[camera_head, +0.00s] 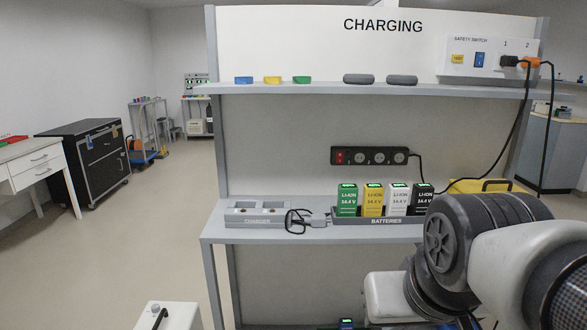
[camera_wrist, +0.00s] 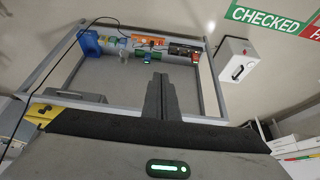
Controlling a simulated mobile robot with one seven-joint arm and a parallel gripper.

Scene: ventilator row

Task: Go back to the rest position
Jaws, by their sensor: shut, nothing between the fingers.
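My gripper (camera_wrist: 160,97) shows in the wrist view as two dark fingers pressed together, with nothing between them. Its fingertips point toward a grey-framed bench or shelf and touch nothing that I can see. In the head view my arm fills the lower right, and the gripper itself cannot be made out. The arm stands in front of the charging bench (camera_head: 275,236) and hides its right end. Green (camera_head: 347,200), yellow (camera_head: 373,199), white (camera_head: 398,199) and black (camera_head: 423,198) batteries stand upright in the batteries tray (camera_head: 345,221).
An empty-looking charger (camera_head: 258,213) with a black cable sits left of the tray. A power strip (camera_head: 374,156) and safety switch panel (camera_head: 490,58) are on the station. A yellow case (camera_head: 488,186) is partly behind my arm. A white box (camera_head: 168,315) stands low in front. Floor at left is clear.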

